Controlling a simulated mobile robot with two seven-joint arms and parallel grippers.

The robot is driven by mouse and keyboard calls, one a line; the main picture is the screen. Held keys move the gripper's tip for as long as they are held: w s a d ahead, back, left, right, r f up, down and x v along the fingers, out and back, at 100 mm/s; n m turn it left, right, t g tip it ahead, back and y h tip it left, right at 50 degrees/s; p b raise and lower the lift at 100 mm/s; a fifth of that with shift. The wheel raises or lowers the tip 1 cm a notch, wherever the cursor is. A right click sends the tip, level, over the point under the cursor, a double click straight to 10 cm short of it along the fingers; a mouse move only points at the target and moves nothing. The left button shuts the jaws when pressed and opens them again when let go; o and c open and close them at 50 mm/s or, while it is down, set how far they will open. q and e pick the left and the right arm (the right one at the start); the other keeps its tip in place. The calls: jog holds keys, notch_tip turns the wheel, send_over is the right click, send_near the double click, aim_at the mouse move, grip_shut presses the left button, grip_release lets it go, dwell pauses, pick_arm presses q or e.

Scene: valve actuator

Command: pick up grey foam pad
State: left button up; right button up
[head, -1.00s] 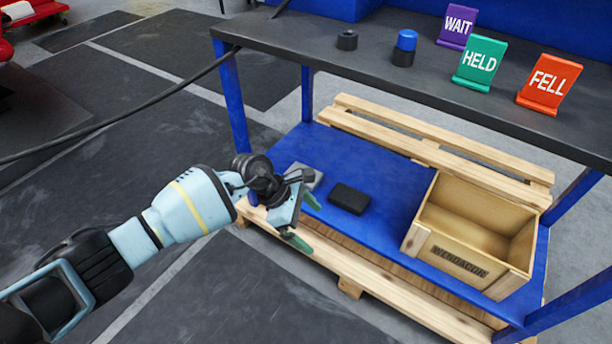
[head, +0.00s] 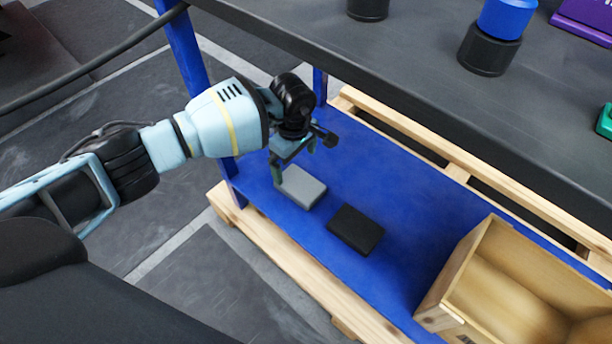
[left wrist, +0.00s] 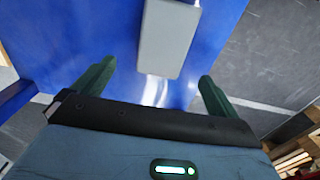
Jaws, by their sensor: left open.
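The grey foam pad (head: 301,187) lies flat on the blue lower shelf (head: 395,240), near its left end. My left gripper (head: 295,165) is above and just behind the pad in the head view, its fingers pointing down. In the left wrist view the pad (left wrist: 168,38) lies ahead of the gripper (left wrist: 155,85), at a spot between the lines of the two green fingers. The fingers are apart with nothing between them. My right gripper does not show.
A black pad (head: 356,229) lies on the shelf right of the grey one. A wooden crate (head: 450,285) stands further right. The dark upper tabletop (head: 420,70) overhangs the shelf, with a blue post (head: 183,60) at the left. Wooden pallet boards edge the shelf.

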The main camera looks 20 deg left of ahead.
aim_at(298, 182)
pick_arm(q)
jog(key=shift+s, duration=0.1)
jog(key=shift+s+f, duration=0.1)
jog(key=shift+f, duration=0.05)
notch_tip(298, 182, down, 2)
jog(key=shift+b, duration=0.4)
jog(key=shift+f, duration=0.15)
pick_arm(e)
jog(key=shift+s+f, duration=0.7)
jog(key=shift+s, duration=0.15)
pick_arm(q)
jog(key=shift+d+f, duration=0.15)
jog(key=shift+f, duration=0.25)
jog(key=f+b, duration=0.1)
jog(key=f, duration=0.1)
jog(key=f+b, duration=0.1)
jog(key=f, duration=0.1)
jog(key=shift+s+d+f, duration=0.15)
jog(key=shift+d+f, duration=0.05)
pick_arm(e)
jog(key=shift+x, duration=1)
pick_arm(q)
jog(key=shift+r, duration=0.1)
jog(key=shift+c, duration=0.2)
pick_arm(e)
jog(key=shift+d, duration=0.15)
